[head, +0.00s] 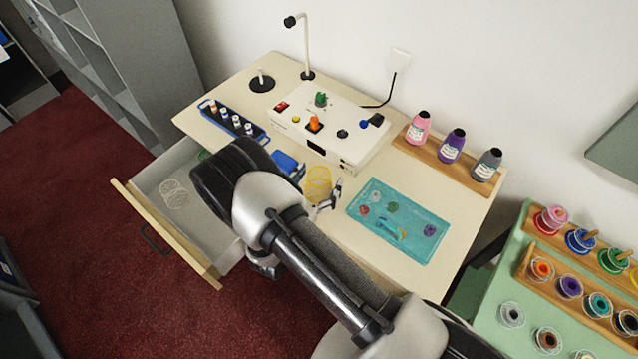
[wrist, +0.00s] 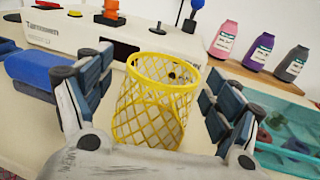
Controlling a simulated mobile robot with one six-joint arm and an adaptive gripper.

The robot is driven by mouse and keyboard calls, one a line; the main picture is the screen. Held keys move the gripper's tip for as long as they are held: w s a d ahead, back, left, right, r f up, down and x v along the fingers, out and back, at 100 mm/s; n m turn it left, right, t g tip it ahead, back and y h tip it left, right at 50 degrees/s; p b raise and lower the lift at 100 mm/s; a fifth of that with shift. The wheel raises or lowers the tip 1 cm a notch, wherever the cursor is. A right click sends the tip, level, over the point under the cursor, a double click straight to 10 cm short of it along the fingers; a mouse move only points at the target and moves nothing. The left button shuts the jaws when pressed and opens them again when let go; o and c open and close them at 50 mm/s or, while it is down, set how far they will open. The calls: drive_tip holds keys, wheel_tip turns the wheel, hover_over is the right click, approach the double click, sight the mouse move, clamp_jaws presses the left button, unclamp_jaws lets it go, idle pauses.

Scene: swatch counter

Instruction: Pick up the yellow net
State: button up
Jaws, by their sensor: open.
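The yellow net (wrist: 155,112) is a small round openwork basket with a thick rim, standing upright on the cream desk. It also shows in the head view (head: 318,184), just in front of the white control box. My gripper (wrist: 160,95) is open, with one blue-padded finger on each side of the net. Small gaps show between the pads and the mesh, so I see no grip on it. In the head view, my gripper (head: 311,181) is low over the desk, partly hidden by my arm. The net's base is partly hidden by the gripper's palm in the wrist view.
The control box (head: 335,133) with knobs and buttons stands close behind the net. A teal tray (head: 416,236) with small items lies to the right, and bottles stand on a wooden rack (head: 446,166). An open drawer (head: 150,208) juts out at left.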

drive_tip(key=shift+c, duration=0.3)
drive_tip(key=c, duration=0.8)
drive_tip(key=shift+c, duration=0.2)
drive_tip(key=shift+r, duration=0.1)
